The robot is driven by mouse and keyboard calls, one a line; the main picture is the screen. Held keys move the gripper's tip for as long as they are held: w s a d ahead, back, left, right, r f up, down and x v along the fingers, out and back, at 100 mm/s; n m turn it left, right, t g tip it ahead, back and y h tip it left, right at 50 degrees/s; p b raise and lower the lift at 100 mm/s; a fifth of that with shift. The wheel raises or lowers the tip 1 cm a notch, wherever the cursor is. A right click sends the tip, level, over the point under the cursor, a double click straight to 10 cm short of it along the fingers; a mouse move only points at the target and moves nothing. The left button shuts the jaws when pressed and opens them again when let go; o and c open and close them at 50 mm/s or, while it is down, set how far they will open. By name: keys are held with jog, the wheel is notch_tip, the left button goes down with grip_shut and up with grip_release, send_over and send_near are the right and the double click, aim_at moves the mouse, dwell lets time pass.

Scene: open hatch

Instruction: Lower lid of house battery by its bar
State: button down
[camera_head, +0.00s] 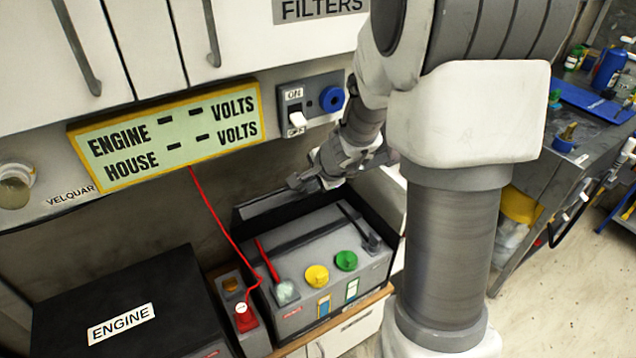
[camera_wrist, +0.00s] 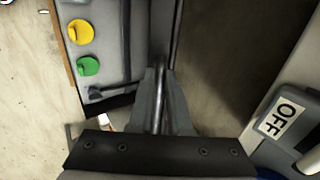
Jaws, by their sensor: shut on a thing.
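The house battery (camera_head: 322,262) is a grey box with a yellow and a green cap on top, right of centre in the head view. Its dark lid (camera_head: 275,207) stands raised along the back edge, so the top is uncovered. My gripper (camera_head: 300,182) is at the lid's upper edge, small and partly blended with my arm. In the wrist view my gripper (camera_wrist: 160,108) is shut on the lid's dark round bar (camera_wrist: 159,90), which runs up between the fingers. The battery (camera_wrist: 105,45) shows at upper left there. My arm hides the area right of the battery.
The closed black ENGINE box (camera_head: 130,310) stands at left. A red cable (camera_head: 217,216) hangs from the VOLTS display (camera_head: 165,135) to a small terminal block (camera_head: 240,308). A switch panel (camera_head: 312,103) is on the wall above. A cluttered workbench (camera_head: 590,125) is at right.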

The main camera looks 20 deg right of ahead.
jog(key=shift+t, duration=0.3)
jog(key=s+f+b, duration=0.1)
jog(key=b, duration=0.2)
jog(key=s+f+b, duration=0.2)
jog(key=b, duration=0.1)
jog(key=shift+s+d+f+b, duration=0.15)
jog(key=shift+s+d+b, duration=0.1)
jog(key=shift+d+b, duration=0.1)
jog(key=s+f+t+b, duration=0.1)
jog(key=s+f+b, duration=0.3)
jog(key=b, duration=0.6)
jog(key=shift+d+f, duration=0.4)
jog(key=shift+f, duration=0.2)
